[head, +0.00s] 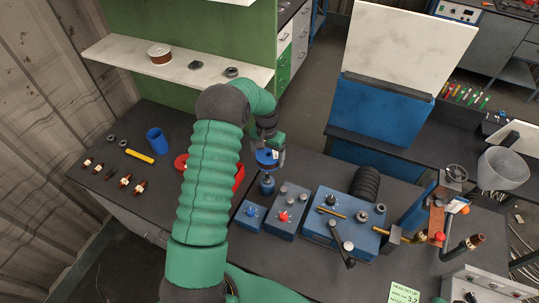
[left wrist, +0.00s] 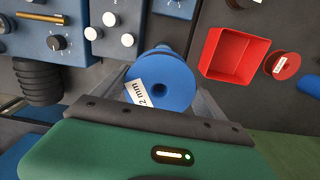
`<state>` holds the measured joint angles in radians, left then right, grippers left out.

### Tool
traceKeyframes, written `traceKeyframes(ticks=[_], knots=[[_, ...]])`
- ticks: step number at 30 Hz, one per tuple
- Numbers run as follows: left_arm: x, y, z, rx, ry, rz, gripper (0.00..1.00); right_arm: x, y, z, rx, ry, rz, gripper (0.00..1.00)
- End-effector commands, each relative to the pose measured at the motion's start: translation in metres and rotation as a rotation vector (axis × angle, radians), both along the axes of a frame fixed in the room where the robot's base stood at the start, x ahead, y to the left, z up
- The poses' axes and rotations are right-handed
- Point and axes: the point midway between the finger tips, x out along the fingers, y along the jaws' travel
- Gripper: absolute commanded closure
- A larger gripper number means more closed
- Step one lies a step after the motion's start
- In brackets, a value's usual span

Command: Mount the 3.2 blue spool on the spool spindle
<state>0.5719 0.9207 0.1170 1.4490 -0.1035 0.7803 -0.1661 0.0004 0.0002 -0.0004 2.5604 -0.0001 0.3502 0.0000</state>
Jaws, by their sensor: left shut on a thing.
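The blue spool (head: 266,157) has a white label and sits at the end of my left arm. In the left wrist view the spool (left wrist: 162,82) lies between the grey fingers, and its label reads "2 mm" with the start hidden. My left gripper (head: 270,149) is shut on it. A short dark-blue post (head: 267,184), which looks like the spool spindle, stands right below the spool. I cannot tell whether the spool touches it. The spool hides most of the post in the left wrist view. My right gripper is not in view.
Blue control boxes (head: 289,210) with knobs stand right of the post. A red bin (left wrist: 236,53) and a red spool (left wrist: 282,64) lie nearby; my arm partly hides the bin in the head view.

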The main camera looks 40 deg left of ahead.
Motion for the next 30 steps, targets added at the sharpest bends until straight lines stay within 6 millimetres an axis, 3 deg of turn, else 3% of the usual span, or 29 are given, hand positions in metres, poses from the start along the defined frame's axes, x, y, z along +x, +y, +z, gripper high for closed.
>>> traceKeyframes(ticks=[5, 19, 30], knots=[[-0.002, -0.003, -0.006, 0.003, -0.001, 0.0, 0.91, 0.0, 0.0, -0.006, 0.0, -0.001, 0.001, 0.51], [0.0, -0.005, -0.051, 0.005, -0.001, -0.001, 0.91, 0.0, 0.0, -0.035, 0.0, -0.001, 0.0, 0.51], [-0.001, -0.002, -0.054, 0.005, -0.003, 0.0, 0.91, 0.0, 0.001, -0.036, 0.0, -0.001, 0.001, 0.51]])
